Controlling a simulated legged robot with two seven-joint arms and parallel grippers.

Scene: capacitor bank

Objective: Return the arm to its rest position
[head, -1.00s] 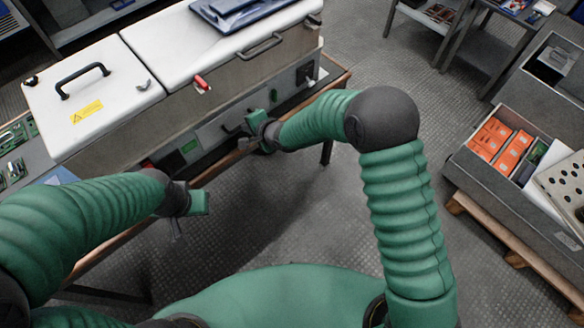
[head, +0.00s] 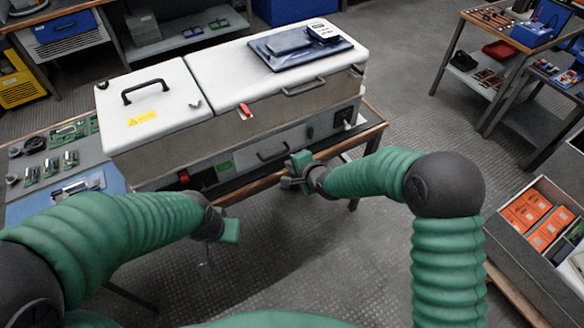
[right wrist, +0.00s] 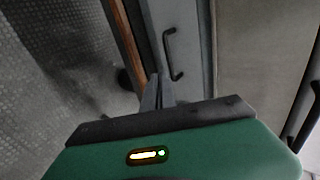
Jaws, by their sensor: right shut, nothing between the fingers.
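My right arm comes in from the right in the head view, bent at a dark elbow. Its gripper (head: 287,182) is in front of the long cabinet (head: 200,140), near the table's front edge. In the right wrist view its fingers (right wrist: 157,92) are together with nothing between them. A black handle (right wrist: 172,55) on the cabinet front shows beyond them; I cannot tell any contact. My left arm comes in from the left, and its gripper (head: 206,252) hangs low in front of the table's left part. Its fingers are too small and dark to tell open from shut.
The cabinet has white lids, a red latch (head: 245,110) and a blue tray (head: 300,45) on top. It stands on a wood-edged table (head: 372,135). A grey crate with orange boxes (head: 525,212) stands at the right. The floor (head: 420,115) between is clear.

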